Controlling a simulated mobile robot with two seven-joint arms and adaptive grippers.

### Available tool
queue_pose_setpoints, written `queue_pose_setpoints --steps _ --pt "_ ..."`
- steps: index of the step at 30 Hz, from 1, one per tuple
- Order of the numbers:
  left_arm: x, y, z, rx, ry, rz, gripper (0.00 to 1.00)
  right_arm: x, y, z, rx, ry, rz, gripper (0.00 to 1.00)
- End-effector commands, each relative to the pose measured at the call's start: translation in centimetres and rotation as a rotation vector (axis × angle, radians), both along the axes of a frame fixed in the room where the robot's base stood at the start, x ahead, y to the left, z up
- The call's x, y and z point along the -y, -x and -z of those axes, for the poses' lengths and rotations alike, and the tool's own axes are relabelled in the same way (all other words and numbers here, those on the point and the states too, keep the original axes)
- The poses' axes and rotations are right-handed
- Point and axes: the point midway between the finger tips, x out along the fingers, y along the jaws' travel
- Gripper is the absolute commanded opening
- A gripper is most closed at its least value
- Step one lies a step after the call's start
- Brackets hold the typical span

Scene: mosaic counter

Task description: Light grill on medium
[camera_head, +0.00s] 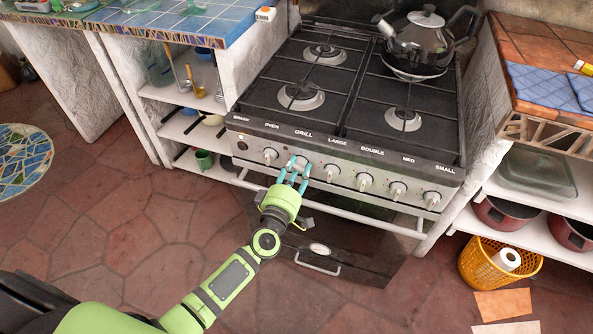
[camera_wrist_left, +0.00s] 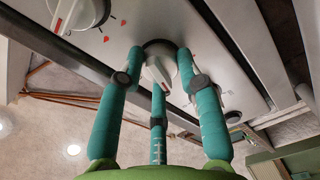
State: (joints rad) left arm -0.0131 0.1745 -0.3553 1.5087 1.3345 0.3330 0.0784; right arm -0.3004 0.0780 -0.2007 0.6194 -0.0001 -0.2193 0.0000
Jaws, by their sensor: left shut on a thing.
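The stove (camera_head: 340,120) has a front panel with a row of white knobs and labels above them. My left gripper (camera_head: 294,170) is at the knob under the GRILL label (camera_head: 304,133). In the left wrist view, its teal fingers (camera_wrist_left: 160,70) are closed around the white grill knob (camera_wrist_left: 158,66). The fingers hide much of this knob in the head view. A neighbouring knob (camera_wrist_left: 82,12) with red marks beside it shows at the upper left of the wrist view. My right gripper is in neither view.
The oven knob (camera_head: 270,155) and the large-burner knob (camera_head: 332,173) stand close on either side of my gripper. A white oven handle bar (camera_head: 350,216) runs below the knobs. A black kettle (camera_head: 424,42) stands on the back right burner.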

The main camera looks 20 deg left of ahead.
Motion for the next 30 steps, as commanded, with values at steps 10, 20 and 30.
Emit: queue_pose_setpoints --steps 10,20,30 --pt "0.0 0.0 -0.1 -0.007 0.298 0.0 0.03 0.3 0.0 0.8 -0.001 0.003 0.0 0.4" --pt "0.0 -0.1 -0.1 -0.012 0.466 0.0 0.03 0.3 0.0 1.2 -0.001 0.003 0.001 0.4" --pt "0.0 -0.1 -0.2 -0.012 0.515 -0.001 0.03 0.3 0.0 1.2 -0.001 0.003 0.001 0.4"
